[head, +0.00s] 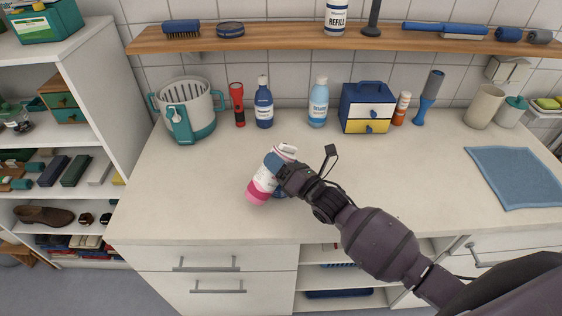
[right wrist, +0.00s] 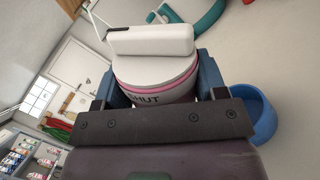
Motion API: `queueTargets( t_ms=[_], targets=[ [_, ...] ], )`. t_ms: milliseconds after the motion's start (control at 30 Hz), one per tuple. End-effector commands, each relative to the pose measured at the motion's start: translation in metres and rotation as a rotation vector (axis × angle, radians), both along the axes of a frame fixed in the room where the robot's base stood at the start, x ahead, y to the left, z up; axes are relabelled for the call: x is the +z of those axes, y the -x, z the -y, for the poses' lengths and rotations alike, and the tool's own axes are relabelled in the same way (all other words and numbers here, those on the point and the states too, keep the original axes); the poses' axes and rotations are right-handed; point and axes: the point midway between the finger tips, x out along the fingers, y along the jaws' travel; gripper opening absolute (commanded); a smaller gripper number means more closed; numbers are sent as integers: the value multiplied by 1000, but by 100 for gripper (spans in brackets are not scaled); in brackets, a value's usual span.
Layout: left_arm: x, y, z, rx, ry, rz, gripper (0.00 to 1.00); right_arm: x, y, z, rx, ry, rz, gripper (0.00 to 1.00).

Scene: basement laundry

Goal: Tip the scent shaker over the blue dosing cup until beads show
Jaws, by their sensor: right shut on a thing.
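The scent shaker (head: 262,186) is a white and pink bottle, held tilted above the counter, with its pink end low at the left and its white end up at the right. My right gripper (head: 276,165) is shut around it. The blue dosing cup (head: 281,193) is mostly hidden behind my right gripper in the head view. The cup (right wrist: 262,120) shows beside the right finger in the wrist view. No beads are visible. My left gripper is out of view.
On the white counter (head: 210,215), a teal and white basket pot (head: 187,110), red flashlight (head: 238,105), two blue bottles (head: 264,104) and a small drawer box (head: 367,108) stand along the back. A blue cloth (head: 515,177) lies at right. The front left counter is clear.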

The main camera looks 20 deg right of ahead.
Motion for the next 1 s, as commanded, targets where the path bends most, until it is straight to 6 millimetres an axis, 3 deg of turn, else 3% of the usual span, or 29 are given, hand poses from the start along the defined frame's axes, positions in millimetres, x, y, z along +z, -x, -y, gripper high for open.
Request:
queueTargets(
  t_ms=[333,833,1000],
  targets=[
    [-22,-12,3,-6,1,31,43,-27,2,-7,0,-374,-105,38],
    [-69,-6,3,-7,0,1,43,-43,3,-11,-1,-840,-233,38],
    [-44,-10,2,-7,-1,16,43,-28,3,-11,1,-971,-265,38]
  ],
)
